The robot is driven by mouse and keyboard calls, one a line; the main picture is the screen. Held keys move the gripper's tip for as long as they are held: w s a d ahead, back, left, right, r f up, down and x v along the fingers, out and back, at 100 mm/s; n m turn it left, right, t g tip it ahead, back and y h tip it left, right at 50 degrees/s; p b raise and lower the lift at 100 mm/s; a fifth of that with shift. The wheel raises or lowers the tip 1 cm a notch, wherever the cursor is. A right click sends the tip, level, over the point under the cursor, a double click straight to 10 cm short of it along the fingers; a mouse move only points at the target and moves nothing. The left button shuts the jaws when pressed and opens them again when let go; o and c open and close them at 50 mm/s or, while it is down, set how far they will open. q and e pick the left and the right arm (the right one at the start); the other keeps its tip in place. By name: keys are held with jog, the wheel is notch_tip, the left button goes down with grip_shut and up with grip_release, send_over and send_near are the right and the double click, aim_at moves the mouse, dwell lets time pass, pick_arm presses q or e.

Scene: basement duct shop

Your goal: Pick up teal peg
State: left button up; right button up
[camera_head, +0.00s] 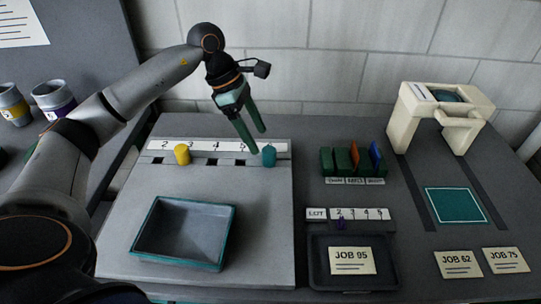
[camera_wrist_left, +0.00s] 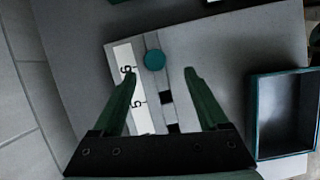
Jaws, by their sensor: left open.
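The teal peg (camera_head: 269,155) stands upright at the right end of a numbered strip on the grey board. In the left wrist view its round top (camera_wrist_left: 154,60) shows ahead of the fingertips, between their lines. My left gripper (camera_head: 257,142) is open and empty, with its fingers pointing down just above and left of the peg in the head view. In the left wrist view the open fingers (camera_wrist_left: 162,80) stand on either side of the strip, apart from the peg. A yellow peg (camera_head: 182,154) stands further left on the strip. My right gripper is not in view.
A teal-rimmed tray (camera_head: 184,267) lies empty on the board. To the right are a rack of coloured cards (camera_head: 352,161), a dark tray with a JOB 95 card (camera_head: 352,261), and a cream arch-shaped device (camera_head: 441,118). The board between strip and tray is clear.

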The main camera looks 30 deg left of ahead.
aim_at(267, 150)
pick_arm(q)
jog(key=x, duration=0.7)
jog(key=shift+w+f, duration=0.1)
jog(key=shift+w, duration=0.25)
jog(key=shift+c, duration=0.4)
grip_shut()
